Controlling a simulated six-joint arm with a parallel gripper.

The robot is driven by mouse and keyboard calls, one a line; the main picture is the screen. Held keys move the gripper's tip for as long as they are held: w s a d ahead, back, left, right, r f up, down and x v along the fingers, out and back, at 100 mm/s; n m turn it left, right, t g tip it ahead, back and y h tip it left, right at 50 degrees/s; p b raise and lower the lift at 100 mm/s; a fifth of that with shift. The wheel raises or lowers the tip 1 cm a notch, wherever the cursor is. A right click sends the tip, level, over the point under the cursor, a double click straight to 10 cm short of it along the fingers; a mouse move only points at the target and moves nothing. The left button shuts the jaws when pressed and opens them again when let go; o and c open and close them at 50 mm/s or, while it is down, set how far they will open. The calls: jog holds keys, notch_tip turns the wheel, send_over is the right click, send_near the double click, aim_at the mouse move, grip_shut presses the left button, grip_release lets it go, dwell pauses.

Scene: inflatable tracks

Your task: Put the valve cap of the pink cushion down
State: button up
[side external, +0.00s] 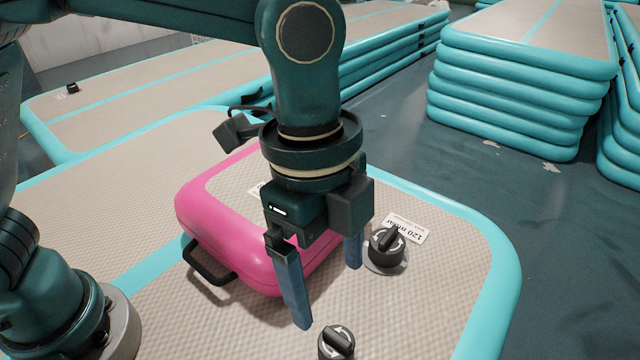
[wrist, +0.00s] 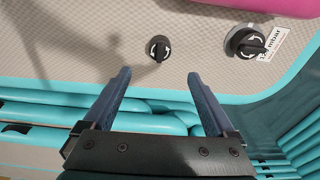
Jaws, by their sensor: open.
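The pink cushion (side external: 222,235) lies on the beige and turquoise track, partly hidden behind my gripper; its edge also shows at the top right of the wrist view (wrist: 270,6). A small black cap with white arrows (side external: 336,343) sits on the track near the bottom of the side view; in the wrist view this cap (wrist: 158,48) is just beyond my fingertips, centred between them and apart from them. My gripper (side external: 328,296) is open and empty above the track, with blue fingers that also show in the wrist view (wrist: 158,76).
Another black cap (side external: 387,243) sits on a grey round base beside a white "120 mbar" label (side external: 406,228). The cushion has a black handle (side external: 209,266). Stacked tracks (side external: 520,85) stand behind. The track surface around the small cap is clear.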

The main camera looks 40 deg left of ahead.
jog(key=a+r+n+t, duration=0.2)
jog(key=a+r+n, duration=0.2)
jog(key=a+n, duration=0.5)
jog(key=s+a+f+n+t+y, duration=0.1)
jog(key=s+a+n+t, duration=0.2)
jog(key=a+n, duration=0.6)
jog(key=shift+s+a+f+t, duration=0.3)
jog(key=shift+s+a+f, duration=0.05)
jog(key=shift+s+a, duration=0.85)
jog(key=shift+w, duration=0.1)
